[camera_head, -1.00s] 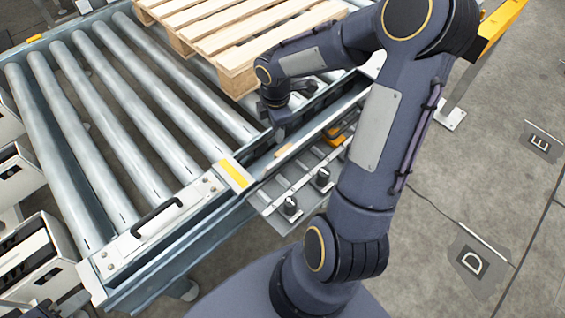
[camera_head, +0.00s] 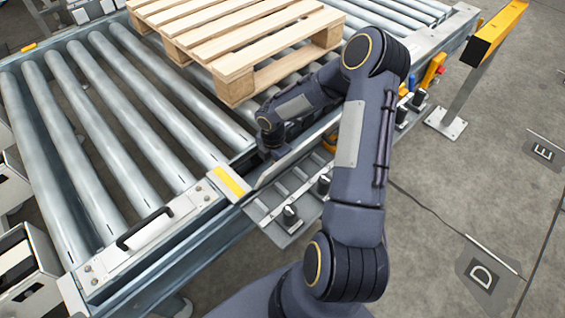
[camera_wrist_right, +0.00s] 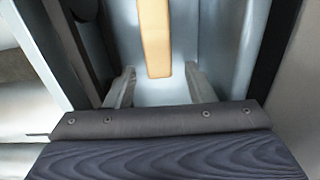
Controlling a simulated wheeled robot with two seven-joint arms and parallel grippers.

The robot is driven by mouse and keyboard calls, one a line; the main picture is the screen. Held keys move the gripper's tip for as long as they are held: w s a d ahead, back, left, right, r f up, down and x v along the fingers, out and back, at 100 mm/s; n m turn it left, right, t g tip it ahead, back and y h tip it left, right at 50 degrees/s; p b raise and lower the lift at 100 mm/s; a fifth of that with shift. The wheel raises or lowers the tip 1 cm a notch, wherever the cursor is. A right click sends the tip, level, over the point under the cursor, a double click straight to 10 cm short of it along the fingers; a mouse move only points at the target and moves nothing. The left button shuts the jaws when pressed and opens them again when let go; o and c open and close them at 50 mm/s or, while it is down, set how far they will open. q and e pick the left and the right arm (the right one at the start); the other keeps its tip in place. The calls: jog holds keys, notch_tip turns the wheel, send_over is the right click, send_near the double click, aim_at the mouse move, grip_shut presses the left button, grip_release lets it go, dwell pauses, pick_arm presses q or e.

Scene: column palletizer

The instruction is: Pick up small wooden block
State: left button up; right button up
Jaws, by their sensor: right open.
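The small wooden block (camera_wrist_right: 154,38) is a long, light tan piece in the right wrist view, at the top centre, lying in a pale grey metal channel. My right gripper (camera_wrist_right: 160,72) is open, with one finger on each side of the block's near end in the picture. There are gaps between the block and both fingers. I cannot tell how far above the channel the fingertips are. In the head view my right gripper (camera_head: 271,147) is low at the conveyor's near side edge, and I cannot make out the block there. My left gripper is not in view.
A wooden pallet (camera_head: 238,80) rests on the roller conveyor (camera_head: 113,118), close beside my right forearm. A grey side tray (camera_head: 262,213) with black knobs runs along the conveyor edge. A yellow-topped post (camera_head: 455,105) stands on the floor at right.

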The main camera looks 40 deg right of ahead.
jog(key=shift+f, duration=0.3)
jog(key=shift+r, duration=0.1)
jog(key=c, duration=1.1)
jog(key=shift+o, duration=0.2)
